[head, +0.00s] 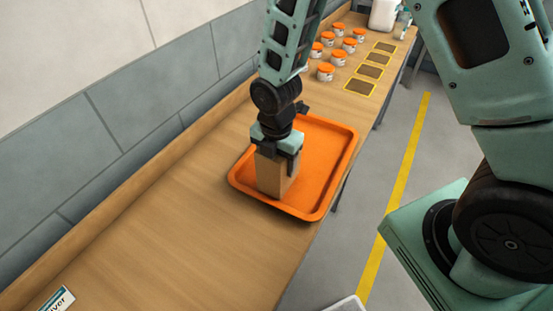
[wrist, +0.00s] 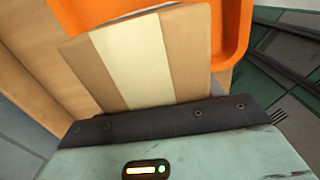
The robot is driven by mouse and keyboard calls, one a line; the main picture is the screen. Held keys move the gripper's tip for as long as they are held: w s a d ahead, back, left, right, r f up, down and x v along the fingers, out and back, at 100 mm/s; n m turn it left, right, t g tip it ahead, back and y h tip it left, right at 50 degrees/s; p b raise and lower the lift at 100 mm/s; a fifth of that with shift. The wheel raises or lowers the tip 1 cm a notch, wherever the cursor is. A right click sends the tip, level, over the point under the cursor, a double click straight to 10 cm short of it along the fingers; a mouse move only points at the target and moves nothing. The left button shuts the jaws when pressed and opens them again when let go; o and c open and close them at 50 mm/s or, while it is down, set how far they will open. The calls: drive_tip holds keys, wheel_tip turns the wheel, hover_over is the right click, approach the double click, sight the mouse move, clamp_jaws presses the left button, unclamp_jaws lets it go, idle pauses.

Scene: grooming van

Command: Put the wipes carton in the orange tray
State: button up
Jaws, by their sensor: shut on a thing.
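The wipes carton (head: 271,174) is a tan box, upright in my gripper (head: 279,153). In the wrist view the carton (wrist: 146,62) shows a pale stripe down its middle, and its top end is at the gripper's dark jaw edge (wrist: 170,122). My gripper is shut on the carton from above. The orange tray (head: 336,150) lies on the wooden bench, and the carton is over its left near part, inside the rim as seen from the head. I cannot tell whether the carton's bottom touches the tray floor. The tray's rim also shows in the wrist view (wrist: 241,35).
Several orange-lidded jars (head: 325,71), yellow-edged squares (head: 360,87) and a white jug (head: 384,14) stand or lie beyond the tray. A grey wall (head: 145,95) runs along the left. A small sign (head: 57,301) lies at bottom left.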

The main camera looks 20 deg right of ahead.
drive_tip(key=shift+f+b, duration=0.35)
drive_tip(key=shift+f, duration=0.2)
drive_tip(key=shift+f, duration=0.1)
drive_tip(key=o, duration=1.4)
